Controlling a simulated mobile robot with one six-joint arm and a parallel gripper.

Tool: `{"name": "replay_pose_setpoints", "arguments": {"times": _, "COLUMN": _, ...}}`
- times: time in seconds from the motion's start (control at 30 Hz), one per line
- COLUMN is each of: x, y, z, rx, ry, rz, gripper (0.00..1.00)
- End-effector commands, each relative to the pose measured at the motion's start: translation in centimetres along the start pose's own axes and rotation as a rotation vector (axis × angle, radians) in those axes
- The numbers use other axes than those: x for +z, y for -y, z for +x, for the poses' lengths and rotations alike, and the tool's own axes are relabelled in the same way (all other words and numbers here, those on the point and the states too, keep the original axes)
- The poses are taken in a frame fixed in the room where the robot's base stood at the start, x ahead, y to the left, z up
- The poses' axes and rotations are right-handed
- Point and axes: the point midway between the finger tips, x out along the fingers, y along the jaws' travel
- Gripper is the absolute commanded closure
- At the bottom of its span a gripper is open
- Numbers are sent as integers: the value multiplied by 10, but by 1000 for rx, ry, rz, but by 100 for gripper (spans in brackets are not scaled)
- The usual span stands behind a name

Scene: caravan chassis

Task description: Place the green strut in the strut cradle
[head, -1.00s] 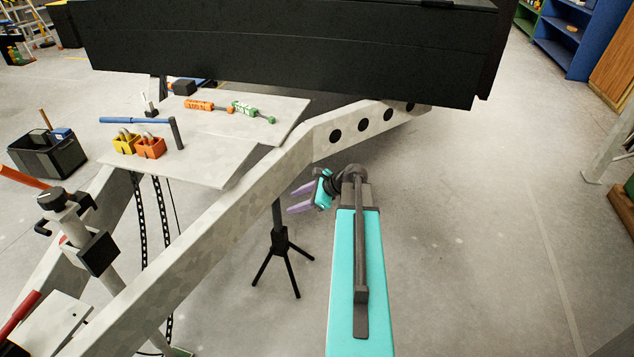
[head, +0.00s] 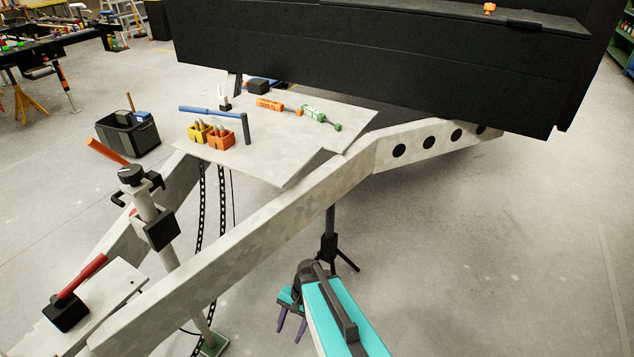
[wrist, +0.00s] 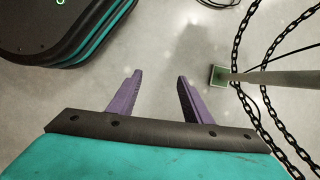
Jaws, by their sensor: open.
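The green strut (head: 320,117) lies on the pale plate (head: 262,150) on the chassis, its grey-green end pointing to the lower right. An orange strut (head: 278,106) lies left of it. I cannot pick out the strut cradle with certainty. My gripper (head: 290,324) hangs low in front of the near chassis beam, well below and apart from the green strut, fingers pointing down. In the wrist view my gripper (wrist: 159,78) has its two purple fingers spread with only floor between them. The struts do not show in the wrist view.
The pale chassis beam (head: 240,245) stands between my gripper and the plate. A blue-handled hammer (head: 215,111), yellow padlock (head: 198,131) and orange padlock (head: 221,138) lie on the plate. Chains (wrist: 262,105) hang near a post. The black caravan body (head: 380,70) overhangs behind. Floor at right is clear.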

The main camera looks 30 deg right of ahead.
Motion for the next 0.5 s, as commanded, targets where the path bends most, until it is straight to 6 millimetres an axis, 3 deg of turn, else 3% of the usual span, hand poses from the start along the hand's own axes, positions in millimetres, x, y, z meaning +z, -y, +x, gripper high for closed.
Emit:
{"name": "replay_pose_setpoints", "arguments": {"times": 0.03, "x": 16, "y": -8, "z": 15, "rx": 48, "ry": 8, "rz": -73, "gripper": 55}}
{"name": "replay_pose_setpoints", "arguments": {"times": 0.2, "x": 55, "y": -38, "z": 54, "rx": 198, "ry": 35, "rz": -319, "gripper": 55}}
{"name": "replay_pose_setpoints", "arguments": {"times": 0.5, "x": 106, "y": -98, "z": 98, "rx": 440, "ry": 110, "rz": -735, "gripper": 55}}
